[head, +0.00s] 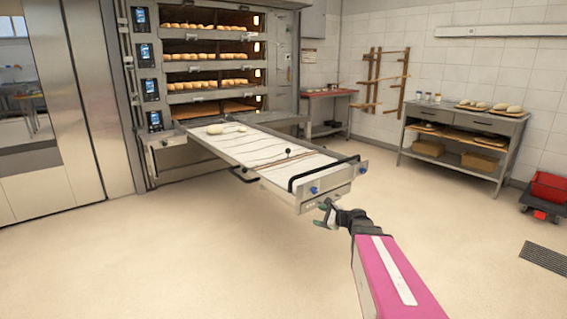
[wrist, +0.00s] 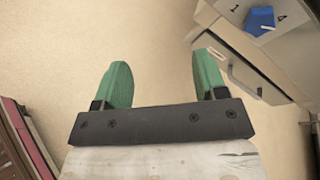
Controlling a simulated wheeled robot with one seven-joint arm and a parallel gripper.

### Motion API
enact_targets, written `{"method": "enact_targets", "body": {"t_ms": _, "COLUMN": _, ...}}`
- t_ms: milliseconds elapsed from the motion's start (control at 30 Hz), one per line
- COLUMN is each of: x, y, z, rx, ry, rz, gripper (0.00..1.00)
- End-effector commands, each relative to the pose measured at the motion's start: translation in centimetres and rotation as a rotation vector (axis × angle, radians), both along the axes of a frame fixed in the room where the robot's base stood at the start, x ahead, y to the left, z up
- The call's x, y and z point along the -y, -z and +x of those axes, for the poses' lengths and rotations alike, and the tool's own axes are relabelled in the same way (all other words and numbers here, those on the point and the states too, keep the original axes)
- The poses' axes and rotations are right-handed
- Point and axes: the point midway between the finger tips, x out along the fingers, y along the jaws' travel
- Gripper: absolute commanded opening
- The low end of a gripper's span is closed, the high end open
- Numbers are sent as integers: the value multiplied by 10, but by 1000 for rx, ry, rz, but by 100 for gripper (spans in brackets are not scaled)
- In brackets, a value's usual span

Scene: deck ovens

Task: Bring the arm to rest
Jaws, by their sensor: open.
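My gripper (head: 323,213) is at the end of my pink arm, near the front end of the loader table in the head view. In the wrist view its two green fingers (wrist: 162,84) stand wide apart with only bare floor between them. The gripper is open and empty. The loader's front end, with a blue knob (wrist: 260,20), shows at the upper right of the wrist view, apart from the fingers.
The loader (head: 262,158) reaches out from the deck oven (head: 207,98), with two pale loaves at its oven end. A steel table (head: 462,150) with bread stands at the right, near a red crate (head: 549,187). The floor (head: 130,255) at front left is clear.

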Motion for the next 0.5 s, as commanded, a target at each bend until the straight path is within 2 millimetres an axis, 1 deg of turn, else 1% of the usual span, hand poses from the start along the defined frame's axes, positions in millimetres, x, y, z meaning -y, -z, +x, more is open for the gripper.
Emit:
{"method": "enact_targets", "body": {"t_ms": 33, "x": -12, "y": 8, "z": -18, "rx": 13, "ry": -64, "rz": -95, "gripper": 66}}
{"method": "enact_targets", "body": {"t_ms": 167, "x": -32, "y": 33, "z": -57, "rx": 55, "ry": -259, "rz": -367, "gripper": 66}}
{"method": "enact_targets", "body": {"t_ms": 200, "x": -37, "y": 41, "z": -70, "rx": 68, "ry": -325, "rz": -448, "gripper": 66}}
{"method": "enact_targets", "body": {"t_ms": 333, "x": -43, "y": 64, "z": -110, "rx": 106, "ry": -547, "rz": -702, "gripper": 66}}
{"method": "enact_targets", "body": {"t_ms": 433, "x": -41, "y": 78, "z": -141, "rx": 130, "ry": -730, "rz": -885, "gripper": 66}}
{"method": "enact_targets", "body": {"t_ms": 500, "x": -36, "y": 85, "z": -161, "rx": 142, "ry": -863, "rz": -1006, "gripper": 66}}
